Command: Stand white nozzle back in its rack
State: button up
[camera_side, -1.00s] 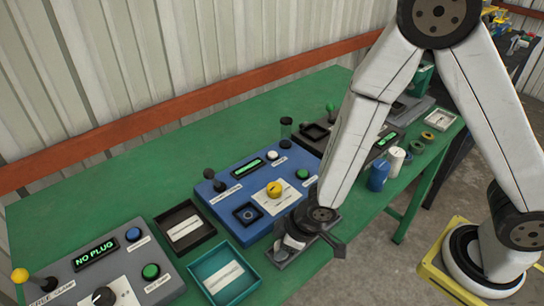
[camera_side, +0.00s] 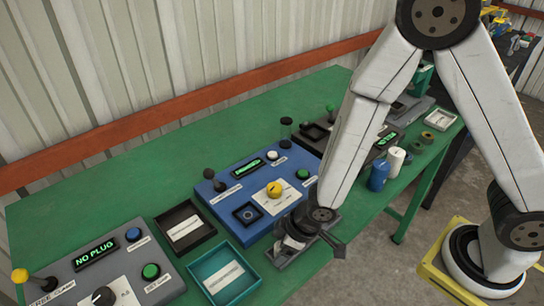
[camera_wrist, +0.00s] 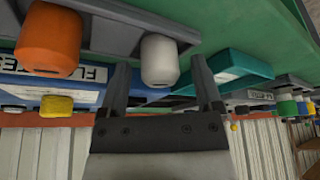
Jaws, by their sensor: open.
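The white nozzle (camera_wrist: 160,58) shows in the wrist view, between the two finger lines of my gripper (camera_wrist: 159,66). It projects from the grey rack (camera_wrist: 112,22) and looks upright in it, though its seat is hidden. My gripper is open, with a gap visible on each side of the nozzle. An orange nozzle (camera_wrist: 50,40) stands in the same rack, to the left. In the side view my gripper (camera_side: 296,240) is low over the rack (camera_side: 290,258) at the table's front edge, and my wrist hides most of the nozzles.
A blue panel (camera_side: 228,207) with knobs and a display sits behind the rack. A teal tray (camera_side: 245,287) and a black tray (camera_side: 205,238) lie to its left, beside a grey panel (camera_side: 75,283). Blue and white cylinders (camera_side: 378,176) stand to the right. The table's (camera_side: 100,195) back left is clear.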

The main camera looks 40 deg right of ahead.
jog(key=shift+v, duration=3.75)
jog(key=d+r+m+h, duration=0.1)
jog(key=d+r+m, duration=0.2)
jog(key=d, duration=0.4)
jog(key=d+r+m+g+h, duration=0.1)
jog(key=d+r+m, duration=0.2)
jog(key=d, duration=0.5)
jog(key=shift+s+d+m+h, duration=0.3)
jog(key=shift+s+m, duration=0.1)
jog(key=shift+m, duration=0.1)
